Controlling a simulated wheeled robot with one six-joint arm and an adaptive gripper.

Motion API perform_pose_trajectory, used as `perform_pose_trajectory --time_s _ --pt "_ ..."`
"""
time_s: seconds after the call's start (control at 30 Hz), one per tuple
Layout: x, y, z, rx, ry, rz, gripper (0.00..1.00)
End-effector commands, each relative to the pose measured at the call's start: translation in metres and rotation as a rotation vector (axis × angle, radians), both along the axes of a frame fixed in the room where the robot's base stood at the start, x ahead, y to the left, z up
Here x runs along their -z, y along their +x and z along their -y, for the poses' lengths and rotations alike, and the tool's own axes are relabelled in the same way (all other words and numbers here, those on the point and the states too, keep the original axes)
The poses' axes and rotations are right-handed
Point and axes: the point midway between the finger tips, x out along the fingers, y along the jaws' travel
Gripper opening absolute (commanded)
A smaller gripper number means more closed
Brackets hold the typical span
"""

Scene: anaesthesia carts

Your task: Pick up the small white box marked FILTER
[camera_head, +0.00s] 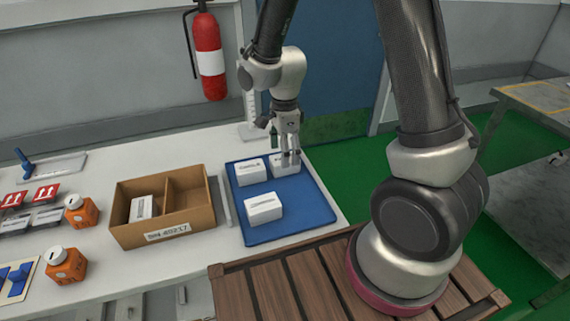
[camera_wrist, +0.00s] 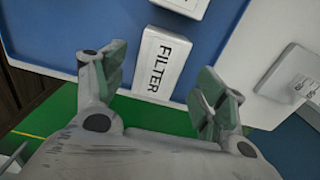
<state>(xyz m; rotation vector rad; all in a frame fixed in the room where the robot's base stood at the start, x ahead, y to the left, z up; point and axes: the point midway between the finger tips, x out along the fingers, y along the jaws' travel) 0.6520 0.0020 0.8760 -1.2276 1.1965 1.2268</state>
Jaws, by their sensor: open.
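The small white FILTER box (camera_wrist: 161,64) lies on the blue tray (camera_wrist: 105,18) in the wrist view, its label facing up. My gripper (camera_wrist: 160,85) is open, with one finger on each side of the box and gaps on both sides. In the head view my gripper (camera_head: 288,160) points down at the far right corner of the tray (camera_head: 291,214). It partly hides the FILTER box (camera_head: 279,168) there.
Two other white boxes lie on the tray, one at the far left (camera_head: 251,172) and one nearer (camera_head: 264,208). A divided cardboard box (camera_head: 166,231) stands left of the tray with a white box in it. Orange containers (camera_head: 66,266) stand farther left.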

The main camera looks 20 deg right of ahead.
Motion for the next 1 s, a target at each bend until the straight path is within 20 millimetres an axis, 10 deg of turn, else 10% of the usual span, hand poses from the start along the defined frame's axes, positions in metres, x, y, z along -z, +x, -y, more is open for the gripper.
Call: perform_pose_trajectory --time_s 0.47,0.77,1.0 --pt "0.033 -0.002 0.000 -0.001 0.000 0.000 0.71" --pt "0.033 -0.002 0.000 -0.002 0.000 -0.001 0.20" --pt "0.032 -0.002 0.000 -0.002 0.000 0.000 0.20"
